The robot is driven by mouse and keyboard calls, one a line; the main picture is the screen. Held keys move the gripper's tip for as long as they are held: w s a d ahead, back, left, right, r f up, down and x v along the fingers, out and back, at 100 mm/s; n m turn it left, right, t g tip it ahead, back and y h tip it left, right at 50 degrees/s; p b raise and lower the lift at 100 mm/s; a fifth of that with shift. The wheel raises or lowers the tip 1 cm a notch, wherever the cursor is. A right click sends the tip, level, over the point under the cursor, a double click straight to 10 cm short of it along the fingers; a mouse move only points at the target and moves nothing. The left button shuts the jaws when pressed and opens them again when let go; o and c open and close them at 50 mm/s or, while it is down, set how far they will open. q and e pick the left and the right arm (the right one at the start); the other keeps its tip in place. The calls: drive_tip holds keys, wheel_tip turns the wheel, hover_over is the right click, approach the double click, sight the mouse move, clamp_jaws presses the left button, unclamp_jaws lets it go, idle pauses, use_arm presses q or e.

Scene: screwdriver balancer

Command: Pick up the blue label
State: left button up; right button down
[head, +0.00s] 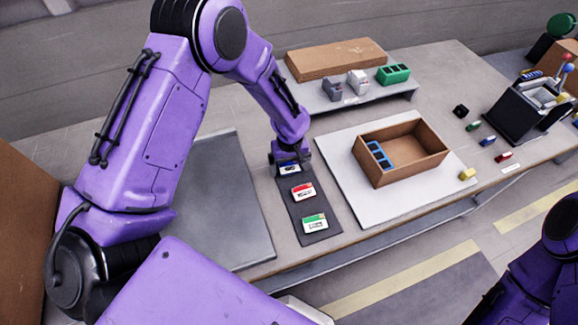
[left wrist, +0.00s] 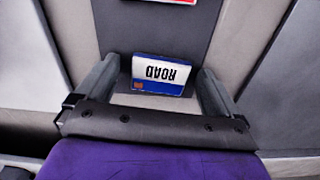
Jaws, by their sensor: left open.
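The blue label (head: 289,168) is a small blue and white card at the far end of a dark strip (head: 322,235), with my left gripper over it. In the left wrist view the blue label (left wrist: 161,74) reads "ROAD" upside down and lies between the two fingers. My left gripper (left wrist: 160,82) is open, with a finger on each side of the label and a gap at each side. In the head view the left gripper (head: 290,160) partly covers the label. My right gripper is not in view; only part of that arm shows at lower right.
A red label (head: 303,191) and a green label (head: 315,223) lie nearer on the strip. A cardboard box (head: 420,160) holding a blue item stands on a white mat (head: 350,205) to the right. A shelf behind (head: 375,100) carries a box and small blocks.

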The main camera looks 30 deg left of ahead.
use_arm(q)
drive_tip(key=c, duration=1.3)
drive_tip(key=shift+r, duration=0.1)
